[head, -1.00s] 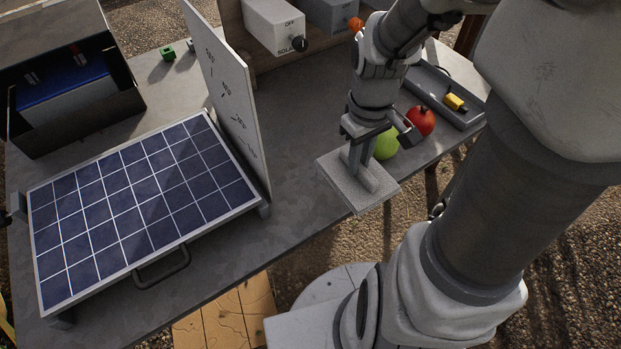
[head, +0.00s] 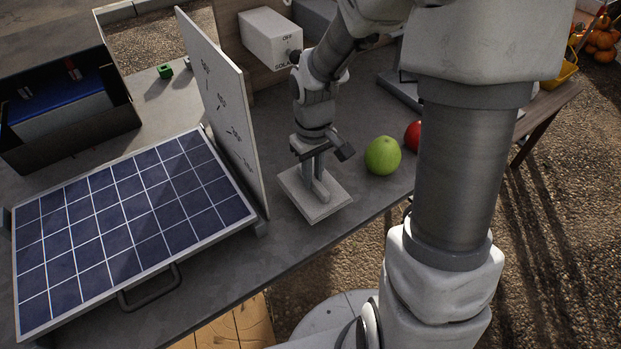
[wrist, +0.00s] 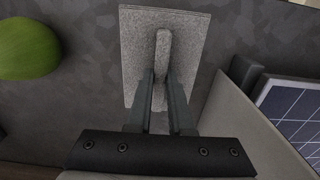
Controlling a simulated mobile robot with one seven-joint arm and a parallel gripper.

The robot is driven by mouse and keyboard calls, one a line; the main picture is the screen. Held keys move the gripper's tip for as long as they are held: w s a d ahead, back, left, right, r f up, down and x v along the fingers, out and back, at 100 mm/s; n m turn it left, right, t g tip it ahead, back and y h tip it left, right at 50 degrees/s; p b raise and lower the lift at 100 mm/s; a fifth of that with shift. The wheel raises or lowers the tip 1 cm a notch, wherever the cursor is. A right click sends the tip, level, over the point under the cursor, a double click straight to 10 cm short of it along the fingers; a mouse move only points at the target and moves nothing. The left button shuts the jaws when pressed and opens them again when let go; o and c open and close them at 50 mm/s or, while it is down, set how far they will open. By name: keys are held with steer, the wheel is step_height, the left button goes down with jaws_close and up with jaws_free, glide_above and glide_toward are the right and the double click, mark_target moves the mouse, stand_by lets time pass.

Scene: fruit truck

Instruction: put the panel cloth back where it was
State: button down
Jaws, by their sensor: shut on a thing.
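The panel cloth (head: 331,207) is a light grey, flat rectangular pad with a raised grip bar. My gripper (head: 318,178) is shut on this bar from above, and the pad lies flat beneath it. In the wrist view the two fingers of my gripper (wrist: 160,90) pinch the bar, and the cloth (wrist: 138,50) reaches out beyond them. The cloth is over the grey table, between the white angle board and the green fruit. I cannot tell whether it touches the tabletop. The solar panel (head: 130,215) lies tilted on the left.
The white angle board (head: 222,115) stands upright at the panel's right edge, close to the cloth. A green fruit (head: 382,156) and a red fruit (head: 413,136) sit to the right. A switch box (head: 270,36) is behind. An open dark box (head: 65,125) stands back left.

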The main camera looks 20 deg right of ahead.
steer(key=shift+f+b, duration=0.45)
steer(key=shift+f, duration=1.45)
steer(key=shift+f, duration=0.1)
steer(key=shift+f, duration=0.15)
steer(key=c, duration=0.8)
jaws_free()
